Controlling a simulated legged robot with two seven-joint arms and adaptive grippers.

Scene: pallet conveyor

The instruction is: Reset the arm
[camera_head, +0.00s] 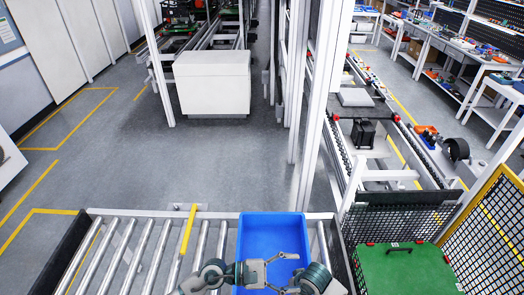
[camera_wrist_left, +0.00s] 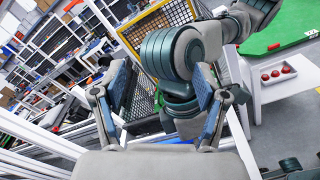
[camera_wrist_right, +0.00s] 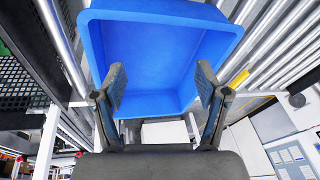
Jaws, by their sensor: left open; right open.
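My left gripper (camera_head: 294,273) is open and empty above the front part of the blue bin (camera_head: 270,228), its fingers pointing right toward my right arm. In the left wrist view its fingers (camera_wrist_left: 160,72) stand apart, with my right arm behind the gap. My right gripper (camera_wrist_right: 161,72) is open and empty in the right wrist view, with the empty blue bin (camera_wrist_right: 150,45) showing behind its fingers. In the head view my right arm enters at the bottom right of the bin; its fingers cannot be made out clearly there.
The bin sits on a roller conveyor (camera_head: 150,245) with a yellow bar (camera_head: 188,230) across it. A green board (camera_head: 405,270) and yellow mesh fence (camera_head: 495,225) are at right. A white box (camera_head: 212,80) stands beyond open floor. White posts rise behind the bin.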

